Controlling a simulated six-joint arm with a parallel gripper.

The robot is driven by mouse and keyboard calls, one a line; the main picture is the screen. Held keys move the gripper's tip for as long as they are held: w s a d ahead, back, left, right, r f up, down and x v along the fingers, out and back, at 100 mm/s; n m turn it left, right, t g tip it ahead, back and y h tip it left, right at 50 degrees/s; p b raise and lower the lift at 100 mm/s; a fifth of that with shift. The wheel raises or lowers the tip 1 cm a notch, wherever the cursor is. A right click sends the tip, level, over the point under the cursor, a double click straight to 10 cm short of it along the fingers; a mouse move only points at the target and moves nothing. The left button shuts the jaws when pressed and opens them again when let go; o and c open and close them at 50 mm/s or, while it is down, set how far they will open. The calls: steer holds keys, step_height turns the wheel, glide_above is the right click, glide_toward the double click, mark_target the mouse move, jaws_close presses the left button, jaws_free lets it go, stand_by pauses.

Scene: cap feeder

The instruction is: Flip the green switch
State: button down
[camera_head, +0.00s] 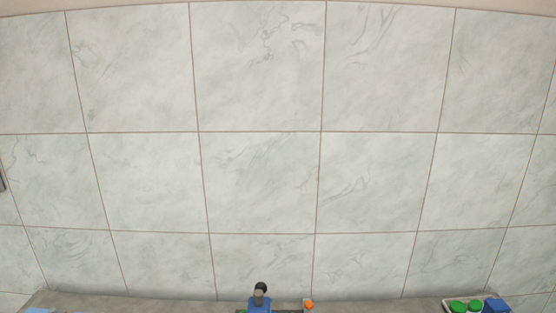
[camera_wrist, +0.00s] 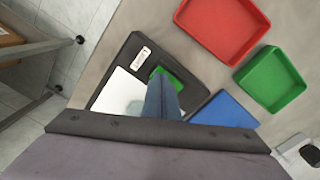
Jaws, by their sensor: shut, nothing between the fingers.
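In the wrist view, a black panel (camera_wrist: 123,60) lies on the grey table. A green part (camera_wrist: 177,78), which looks like the green switch, is on it, partly hidden behind my fingers. Its exact shape and tilt cannot be made out. My gripper (camera_wrist: 160,78) is shut and empty, its fingertips over the green part. I cannot tell whether they touch it. A small silver-white plate with markings (camera_wrist: 141,56) is near the panel's top corner. A white square (camera_wrist: 117,93) lies left of the fingers.
In the wrist view, a red tray (camera_wrist: 225,52), a green tray (camera_wrist: 292,92) and a blue tray (camera_wrist: 228,112) lie right of the panel. In the head view, green round pieces (camera_head: 458,306) and a blue piece (camera_head: 497,306) are at the bottom right, an orange piece (camera_head: 308,304) near the middle.

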stand_by(0.3)
step_height(320, 180, up, 7)
steer(key=p, duration=0.5)
stand_by(0.4)
steer(key=shift+d+f, duration=0.1)
steer(key=s+a+f+g+y, duration=0.1)
steer(key=s+a+y, duration=0.15)
steer(key=a, duration=0.65)
steer(key=s+a+f+g+y, duration=0.1)
steer(key=s+a, duration=0.2)
steer(key=a, duration=0.5)
steer(key=w+a+r+n+t+h, duration=0.1)
steer(key=w+a+r+n, duration=0.25)
steer(key=a, duration=0.55)
steer(key=w+a+r+n+h, duration=0.1)
steer(key=w+a+r+n, duration=0.1)
steer(key=a+r+n, duration=0.5)
steer(key=w+a+r+n+t+h, duration=0.1)
steer(key=w+a+r+n+h, duration=0.1)
steer(key=a, duration=0.8)
steer(key=shift+m+y, duration=0.25)
steer(key=f+b, duration=1.9)
steer(key=b, duration=0.1)
steer(key=shift+a+f, duration=0.2)
steer(key=shift+f, duration=0.15)
